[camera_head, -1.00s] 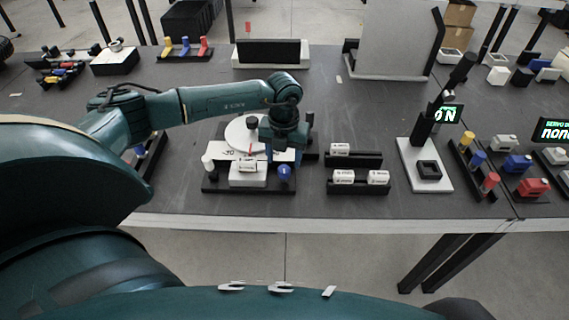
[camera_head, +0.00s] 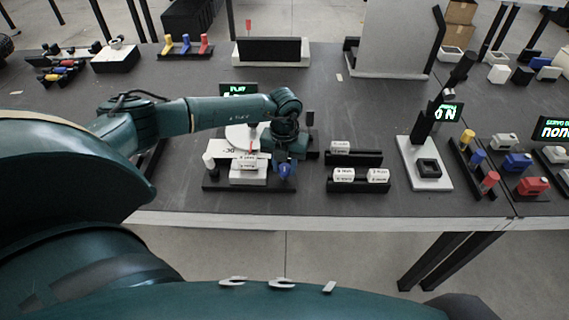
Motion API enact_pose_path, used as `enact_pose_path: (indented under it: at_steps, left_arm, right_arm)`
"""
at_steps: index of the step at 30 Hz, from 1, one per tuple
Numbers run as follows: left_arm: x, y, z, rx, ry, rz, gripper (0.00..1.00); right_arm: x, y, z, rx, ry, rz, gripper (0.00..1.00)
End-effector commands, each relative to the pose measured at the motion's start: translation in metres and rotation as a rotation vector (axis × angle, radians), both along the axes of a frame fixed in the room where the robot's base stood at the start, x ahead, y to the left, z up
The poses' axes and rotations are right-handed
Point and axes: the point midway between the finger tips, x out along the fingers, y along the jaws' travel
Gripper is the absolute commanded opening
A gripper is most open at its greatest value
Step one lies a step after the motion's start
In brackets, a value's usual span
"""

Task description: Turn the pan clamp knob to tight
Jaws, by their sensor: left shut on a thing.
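A pan unit with a round white disc (camera_head: 236,135) stands on a black base (camera_head: 215,184) at the middle front of the table. A blue knob (camera_head: 285,171), which looks like the pan clamp knob, sits at its front right. A white knob (camera_head: 208,160) stands at its left. My left gripper (camera_head: 286,162) points down over the blue knob and is shut on it. The fingers are small and partly hidden, and the knob's angle cannot be read. My left arm hides part of the disc and the unit's back. My right gripper is not in view.
Black racks with white labelled blocks (camera_head: 344,174) stand close to the right of the unit. A white plate with a black lever (camera_head: 421,131) stands further right. A green-lit display (camera_head: 238,89) stands behind my arm. Open table lies behind the racks.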

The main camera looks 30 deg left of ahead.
Motion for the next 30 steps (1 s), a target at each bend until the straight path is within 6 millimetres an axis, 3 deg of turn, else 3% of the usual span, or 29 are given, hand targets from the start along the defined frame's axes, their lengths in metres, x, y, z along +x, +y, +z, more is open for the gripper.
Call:
enact_pose_path:
  at_steps: [5,16,30]
  left_arm:
    - [0.0002,0.0002,0.0004,0.000,0.000,0.000,0.09]
    - [0.0005,0.0003,-0.0004,0.001,-0.002,-0.063,0.09]
    - [0.0006,0.0010,-0.0017,0.000,-0.002,-0.441,0.09]
  right_arm:
    - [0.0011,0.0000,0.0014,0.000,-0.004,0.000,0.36]
    - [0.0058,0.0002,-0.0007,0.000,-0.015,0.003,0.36]
    - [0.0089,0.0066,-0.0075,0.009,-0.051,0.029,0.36]
